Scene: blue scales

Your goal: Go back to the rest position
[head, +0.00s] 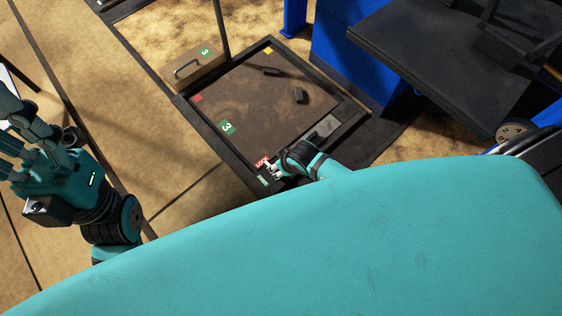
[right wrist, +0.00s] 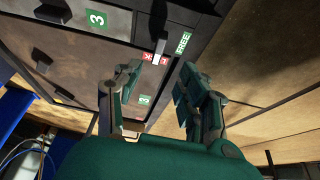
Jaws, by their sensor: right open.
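My right gripper (head: 270,170) is at the lower edge of a dark-framed brown panel (head: 240,95), beside a red label (head: 262,161) and a green label (head: 264,181). In the right wrist view its fingers (right wrist: 158,85) are spread apart with nothing between them. The red-and-white marker (right wrist: 155,59) and the green FREE label (right wrist: 183,43) lie beyond the fingertips; I cannot tell whether anything is touched. My left gripper (head: 22,140) is raised at the left edge of the head view; its finger opening is not clear.
A black platform (head: 430,60) and blue structure (head: 350,50) stand at the upper right. Two black pieces (head: 298,95) are on the panel. Brown floor (head: 120,130) is open between my grippers.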

